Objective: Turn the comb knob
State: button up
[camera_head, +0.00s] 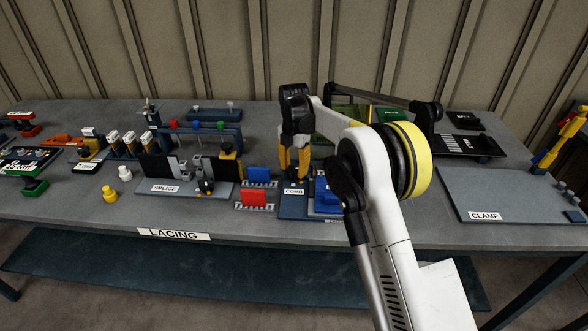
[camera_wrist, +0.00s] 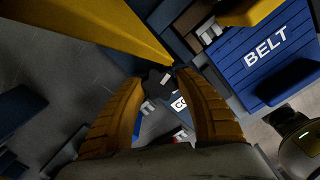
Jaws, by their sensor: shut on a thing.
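My gripper (camera_head: 294,172) points down over the blue-grey base labelled COMB (camera_head: 293,204), its two yellow fingers straddling something there. In the wrist view the fingertips close around a small black comb knob (camera_wrist: 158,83), just above the partly covered COMB label (camera_wrist: 181,104). My gripper is shut on the knob. The fingers and wrist hide the knob in the head view, and its turn angle cannot be read.
A blue block labelled BELT (camera_wrist: 272,53) stands close beside the fingers. Red (camera_head: 253,199) and blue (camera_head: 258,175) blocks lie left of the comb base. The SPLICE station (camera_head: 166,188) is farther left.

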jog(key=shift+m, duration=0.3)
jog(key=m+p, duration=0.1)
jog(key=m, duration=0.2)
jog(key=shift+p, duration=0.3)
jog(key=m+p, duration=0.1)
jog(key=m, duration=0.3)
jog(key=shift+m, duration=0.3)
jog(key=m+p, duration=0.1)
jog(key=m, duration=0.3)
jog(key=shift+m, duration=0.3)
jog(key=m, duration=0.4)
jog(key=shift+p, duration=0.3)
jog(key=o, duration=1.2)
